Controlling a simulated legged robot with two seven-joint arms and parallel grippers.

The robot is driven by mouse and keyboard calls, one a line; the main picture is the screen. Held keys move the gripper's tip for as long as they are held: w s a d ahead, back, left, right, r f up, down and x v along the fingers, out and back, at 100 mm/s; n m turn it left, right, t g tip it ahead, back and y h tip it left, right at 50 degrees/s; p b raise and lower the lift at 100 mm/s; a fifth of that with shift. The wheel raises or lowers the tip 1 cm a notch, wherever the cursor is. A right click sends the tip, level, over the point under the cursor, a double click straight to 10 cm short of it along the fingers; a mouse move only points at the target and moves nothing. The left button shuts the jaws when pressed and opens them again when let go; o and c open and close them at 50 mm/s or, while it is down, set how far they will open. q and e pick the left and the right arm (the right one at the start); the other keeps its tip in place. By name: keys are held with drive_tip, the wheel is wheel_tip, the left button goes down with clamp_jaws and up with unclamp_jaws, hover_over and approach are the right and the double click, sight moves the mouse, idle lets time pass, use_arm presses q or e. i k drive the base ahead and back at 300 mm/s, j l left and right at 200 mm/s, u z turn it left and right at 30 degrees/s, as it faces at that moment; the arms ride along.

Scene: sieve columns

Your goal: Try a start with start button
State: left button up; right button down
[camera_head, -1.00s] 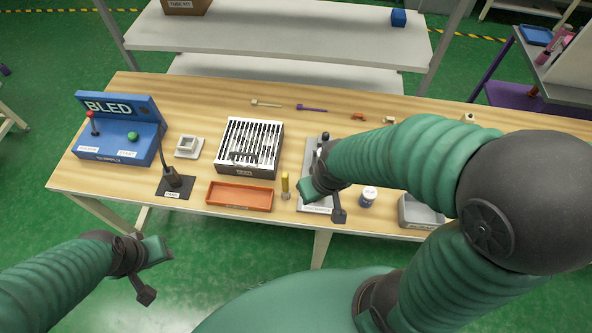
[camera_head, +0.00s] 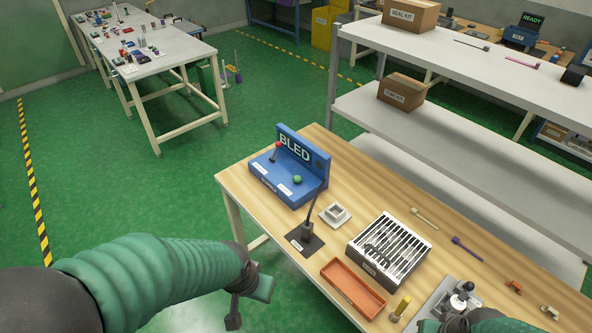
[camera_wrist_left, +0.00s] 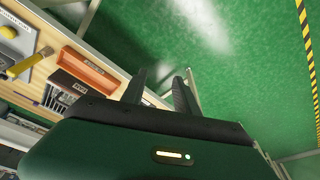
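The blue station (camera_head: 283,187) stands at the table's far left corner in the head view, with "BLED" on its upright panel. A green button (camera_head: 297,179) sits on its sloped front. A red-topped lever (camera_head: 277,149) stands left of the button. My left gripper (camera_head: 250,304) is off the table's front edge, well apart from the station. Its two fingers are spread and empty in the left wrist view (camera_wrist_left: 161,82). My right gripper (camera_head: 457,324) is partly in the head view at the bottom edge, near a grey fixture; its fingers are not clear.
A black stand (camera_head: 305,240) with an upright rod is just in front of the station. A white square holder (camera_head: 336,214), a slotted box (camera_head: 388,249), an orange tray (camera_head: 353,288) and a yellow-topped piece (camera_head: 400,307) lie to the right.

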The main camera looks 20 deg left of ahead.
sight(297, 179)
drive_tip(key=i+j+z, duration=0.1)
drive_tip(key=z, duration=0.3)
drive_tip(key=j+z, duration=0.2)
drive_tip(key=z, duration=0.2)
drive_tip(key=i+j+z, duration=0.1)
drive_tip(key=z, duration=0.3)
drive_tip(key=j+z, duration=0.45)
drive_tip(key=j, duration=1.5)
